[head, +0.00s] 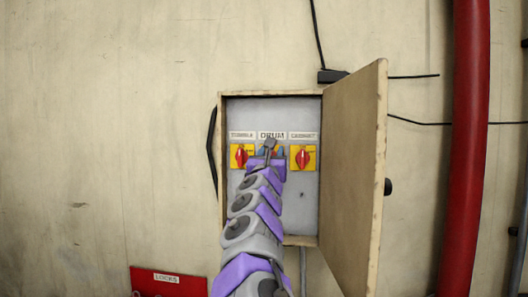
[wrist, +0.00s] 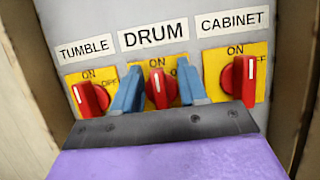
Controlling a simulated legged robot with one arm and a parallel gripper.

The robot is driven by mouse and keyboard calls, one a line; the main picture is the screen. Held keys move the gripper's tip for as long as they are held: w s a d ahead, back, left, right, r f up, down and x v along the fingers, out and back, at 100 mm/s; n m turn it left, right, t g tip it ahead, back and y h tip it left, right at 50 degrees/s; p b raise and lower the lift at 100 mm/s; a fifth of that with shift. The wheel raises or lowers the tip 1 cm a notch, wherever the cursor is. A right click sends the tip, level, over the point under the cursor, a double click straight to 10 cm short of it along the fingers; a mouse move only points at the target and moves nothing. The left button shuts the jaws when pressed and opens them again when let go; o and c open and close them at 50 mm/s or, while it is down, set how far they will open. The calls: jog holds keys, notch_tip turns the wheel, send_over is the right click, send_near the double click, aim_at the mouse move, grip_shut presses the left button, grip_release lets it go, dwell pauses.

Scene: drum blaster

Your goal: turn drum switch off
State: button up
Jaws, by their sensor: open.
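The red drum switch (wrist: 160,90) sits on a yellow plate under the DRUM label (wrist: 154,35), between the TUMBLE and CABINET switches. In the wrist view its knob stands upright, towards ON. My gripper (wrist: 160,88) is open, with one blue finger on each side of the drum knob. Whether the fingers touch the knob cannot be told. In the head view my gripper (head: 270,150) is inside the open cabinet (head: 300,225) and hides most of the drum switch. The DRUM label (head: 271,135) shows just above it.
The tumble switch (wrist: 91,98) is close on the left and the cabinet switch (wrist: 238,78) close on the right. The open cabinet door (head: 352,175) juts out on the right. A red pipe (head: 466,150) runs further right. A red LOCKS box (head: 165,280) is low on the left.

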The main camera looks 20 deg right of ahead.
jog(key=shift+s+d+r, duration=0.1)
jog(key=shift+s+d, duration=0.05)
jog(key=shift+a, duration=0.25)
jog(key=shift+s+a+r, duration=0.1)
jog(key=shift+a, duration=0.15)
jog(key=c, duration=0.3)
grip_shut()
jog(key=shift+s, duration=0.1)
jog(key=shift+m, duration=0.3)
